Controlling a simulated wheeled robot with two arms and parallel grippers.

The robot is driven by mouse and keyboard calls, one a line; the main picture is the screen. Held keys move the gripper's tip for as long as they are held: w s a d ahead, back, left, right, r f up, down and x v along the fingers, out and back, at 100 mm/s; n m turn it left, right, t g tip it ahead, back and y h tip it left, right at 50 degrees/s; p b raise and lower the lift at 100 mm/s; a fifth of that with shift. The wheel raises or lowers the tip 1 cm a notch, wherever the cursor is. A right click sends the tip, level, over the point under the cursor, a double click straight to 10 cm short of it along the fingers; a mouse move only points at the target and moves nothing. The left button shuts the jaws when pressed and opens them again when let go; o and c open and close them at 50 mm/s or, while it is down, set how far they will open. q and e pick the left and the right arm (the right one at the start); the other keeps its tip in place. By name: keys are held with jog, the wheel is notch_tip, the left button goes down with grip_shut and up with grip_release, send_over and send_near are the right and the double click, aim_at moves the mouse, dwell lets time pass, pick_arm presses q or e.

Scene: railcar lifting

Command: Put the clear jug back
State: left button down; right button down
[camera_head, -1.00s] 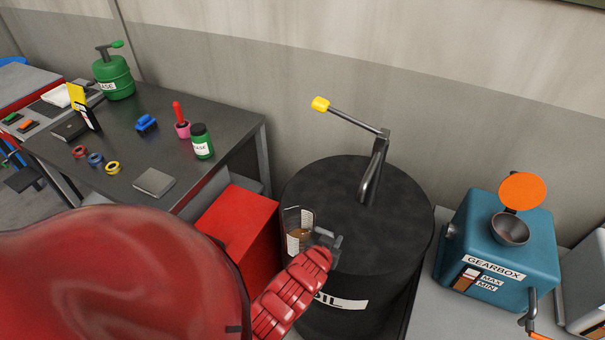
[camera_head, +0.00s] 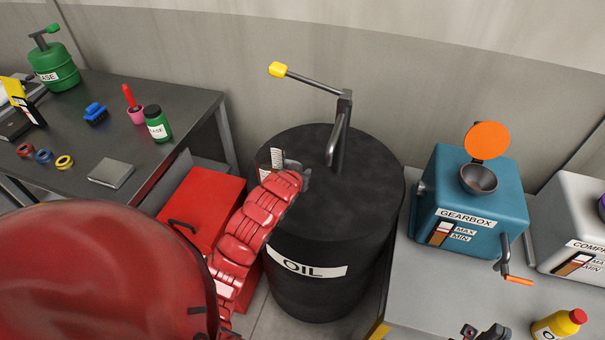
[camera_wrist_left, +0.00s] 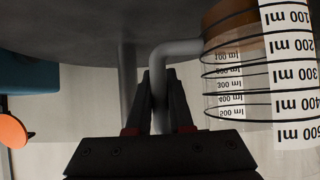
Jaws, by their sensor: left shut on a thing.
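The clear jug (camera_head: 277,158) has a white scale strip and shows at the back left of the black oil drum (camera_head: 310,232). In the left wrist view the jug (camera_wrist_left: 250,95) has black rings, ml marks and some brown liquid at its bottom, seen upside down. My left gripper (camera_head: 303,178) is shut on the jug's grey handle (camera_wrist_left: 178,48). My red forearm hides part of the jug in the head view. I cannot tell whether the jug touches the drum. My right gripper (camera_head: 482,332) barely shows at the bottom edge; its jaws are unclear.
A pump crank (camera_head: 338,135) with a yellow knob rises from the drum. A red box (camera_head: 205,205) stands left of the drum, beside the dark workbench (camera_head: 150,100). A blue gearbox tank (camera_head: 465,205) and a yellow bottle (camera_head: 558,325) stand on the right.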

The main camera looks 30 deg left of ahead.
pick_arm(q)
jog(key=f, duration=0.1)
jog(key=w+f+p, duration=0.1)
jog(key=f+p, duration=0.1)
jog(key=shift+w+a+f, duration=0.15)
jog(key=shift+a, duration=0.25)
jog(key=shift+f, duration=0.2)
jog(key=shift+f, duration=0.15)
jog(key=c, duration=0.8)
grip_release()
